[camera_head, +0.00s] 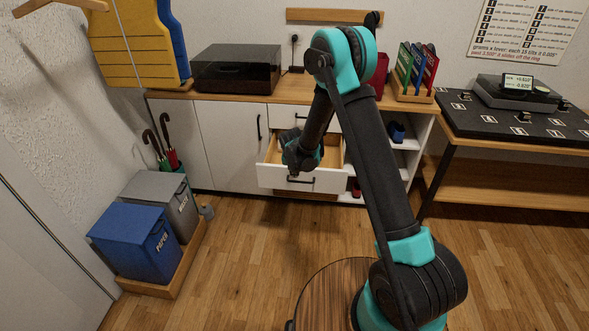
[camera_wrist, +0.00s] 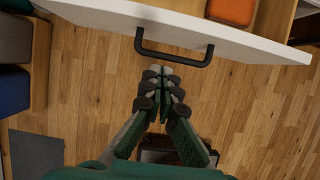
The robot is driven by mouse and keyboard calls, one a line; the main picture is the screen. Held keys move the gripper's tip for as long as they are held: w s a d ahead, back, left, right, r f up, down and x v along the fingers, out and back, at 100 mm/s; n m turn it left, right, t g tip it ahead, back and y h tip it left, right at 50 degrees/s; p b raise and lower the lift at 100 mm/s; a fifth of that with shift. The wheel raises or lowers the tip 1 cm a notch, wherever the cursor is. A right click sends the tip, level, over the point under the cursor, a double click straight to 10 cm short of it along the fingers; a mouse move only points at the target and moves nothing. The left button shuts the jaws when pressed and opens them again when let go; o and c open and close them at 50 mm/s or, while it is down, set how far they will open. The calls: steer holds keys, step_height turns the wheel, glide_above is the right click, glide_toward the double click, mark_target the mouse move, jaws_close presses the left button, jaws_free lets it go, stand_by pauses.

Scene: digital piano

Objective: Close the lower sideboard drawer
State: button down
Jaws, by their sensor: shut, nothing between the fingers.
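The lower sideboard drawer (camera_head: 275,178) is pulled out, with a white front, a black bar handle (camera_head: 302,180) and a wooden inside. In the wrist view the drawer front (camera_wrist: 110,14) runs across the top, with its handle (camera_wrist: 172,59) just beyond my fingertips. My gripper (camera_head: 293,174) is at the drawer front near the handle. In the wrist view my gripper (camera_wrist: 165,72) is shut and empty, its fingertips close to the handle; I cannot tell whether they touch it. My arm hides part of the drawer's inside.
The white sideboard (camera_head: 225,145) has open shelves on its right. A blue bin (camera_head: 135,245) and a grey bin (camera_head: 162,203) stand at the left. An orange item (camera_wrist: 231,11) shows behind the drawer front. The wooden floor before the drawer is clear.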

steer(key=w+f, duration=0.1)
steer(key=w, duration=0.1)
steer(key=w+f, duration=0.1)
steer(key=shift+w, duration=0.9)
steer(key=shift+w, duration=0.1)
